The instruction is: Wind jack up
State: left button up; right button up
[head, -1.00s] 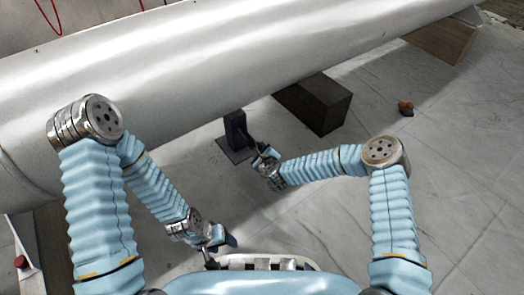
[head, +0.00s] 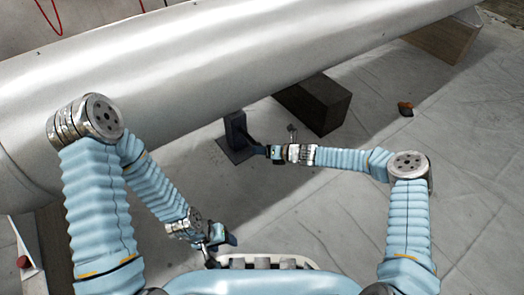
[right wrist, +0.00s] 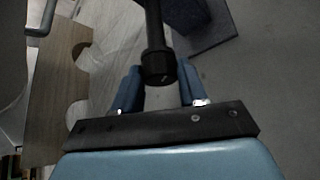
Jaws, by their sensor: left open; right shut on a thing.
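The dark jack (head: 236,128) stands upright on a flat square base plate (head: 240,156), close under the big pale cylinder. Its black crank handle (head: 254,148) points to the right toward my right gripper (head: 268,151). In the right wrist view the handle's round end (right wrist: 159,68) sits between the two blue fingers of the right gripper (right wrist: 160,88), which is shut on it. The jack's body and plate show at the top of that view (right wrist: 205,30). My left gripper (head: 222,243) is open and empty, low and near my body, away from the jack.
The pale cylinder (head: 210,70) spans the view above the jack. A dark block (head: 312,103) stands right of the jack, and a wooden block (head: 446,38) supports the cylinder farther right. A small orange-brown object (head: 405,108) lies on the sheeted floor. The floor at right is clear.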

jog(key=o, duration=0.7)
jog(key=shift+w+d+r, duration=0.1)
jog(key=shift+w+d, duration=0.1)
jog(key=shift+o, duration=1.3)
jog(key=shift+s, duration=0.1)
jog(key=shift+a, duration=0.1)
jog(key=n+t+h, duration=0.3)
jog(key=n+h, duration=0.2)
jog(key=s+a+n+t+h, duration=0.1)
jog(key=n+t+h, duration=0.1)
jog(key=shift+a+r+n+t+h+b, duration=0.1)
jog(key=shift+n+t+h+b, duration=0.2)
jog(key=shift+b, duration=0.1)
jog(key=shift+c, duration=0.5)
